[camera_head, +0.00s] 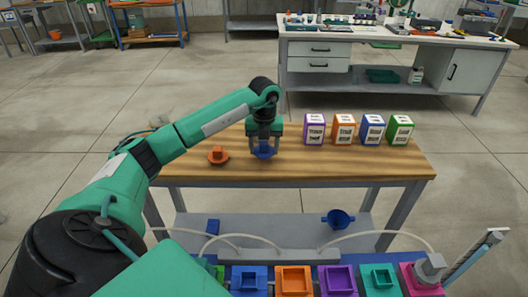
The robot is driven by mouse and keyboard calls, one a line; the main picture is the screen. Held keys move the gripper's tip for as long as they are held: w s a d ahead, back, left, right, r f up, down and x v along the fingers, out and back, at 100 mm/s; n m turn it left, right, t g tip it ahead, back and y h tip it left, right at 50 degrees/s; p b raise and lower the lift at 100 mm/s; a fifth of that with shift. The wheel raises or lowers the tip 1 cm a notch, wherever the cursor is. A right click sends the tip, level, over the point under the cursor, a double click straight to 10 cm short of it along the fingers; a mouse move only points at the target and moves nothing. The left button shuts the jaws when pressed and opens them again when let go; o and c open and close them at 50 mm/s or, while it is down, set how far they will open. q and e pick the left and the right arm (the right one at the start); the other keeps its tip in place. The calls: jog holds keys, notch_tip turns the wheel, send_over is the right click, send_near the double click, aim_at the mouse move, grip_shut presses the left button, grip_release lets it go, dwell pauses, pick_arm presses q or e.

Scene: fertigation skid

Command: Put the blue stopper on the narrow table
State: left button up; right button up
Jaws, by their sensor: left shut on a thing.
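My left gripper (264,142) points straight down above the wooden top of the narrow table (340,168). It is shut on the blue stopper (264,152), which shows between and below the fingers. The stopper is at or just above the table top; I cannot tell whether it touches. An orange stopper (218,155) stands on the table to the left of the gripper. My right gripper does not show.
Purple (314,129), orange (343,129), blue (371,129) and green (399,129) boxes stand along the table's right back. A blue funnel-like piece (338,219) lies on the lower shelf. Coloured square sockets (293,280) line the near edge, with pale hoses above.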

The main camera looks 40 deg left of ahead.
aim_at(264, 143)
pick_arm(q)
jog(key=shift+f, duration=1.1)
jog(key=shift+f, duration=0.2)
jog(key=o, duration=1)
jog(key=shift+c, duration=0.2)
jog(key=shift+r, duration=0.1)
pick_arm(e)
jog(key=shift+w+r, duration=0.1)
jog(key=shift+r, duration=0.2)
pick_arm(q)
jog(key=shift+r, duration=0.35)
notch_tip(264, 143, up, 12)
jog(key=shift+f, duration=0.2)
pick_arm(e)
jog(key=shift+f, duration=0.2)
